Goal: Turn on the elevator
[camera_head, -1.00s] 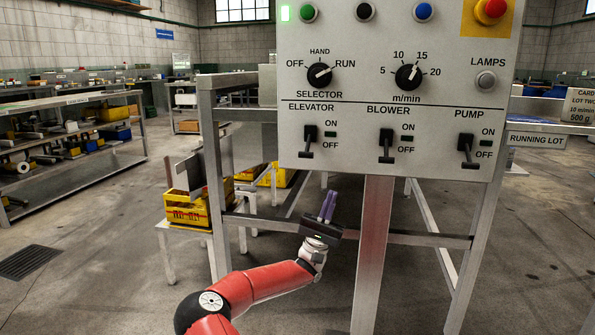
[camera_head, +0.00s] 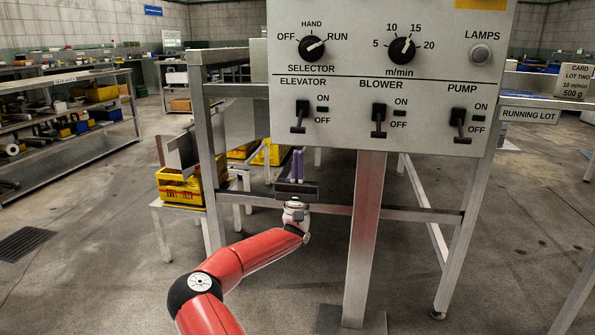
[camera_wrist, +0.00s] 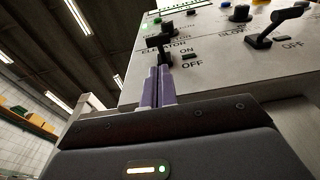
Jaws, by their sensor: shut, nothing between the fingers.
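The elevator switch (camera_head: 299,117) is a black lever on the grey control panel (camera_head: 285,62), under the word ELEVATOR. Its handle points down, towards OFF, and the small lamp beside it looks dark green. My gripper (camera_head: 297,152) has purple fingers pointing up, held together and empty. It is just below the panel's lower edge, under the elevator switch. In the wrist view the fingertips (camera_wrist: 158,72) appear just under the elevator lever (camera_wrist: 162,45); I cannot tell whether they touch it.
The blower switch (camera_head: 378,121) and the pump switch (camera_head: 459,125) sit to the right, handles also down. The selector knob (camera_head: 312,48) is above. A metal post (camera_head: 365,240) carries the panel. A yellow crate (camera_head: 180,187) stands left.

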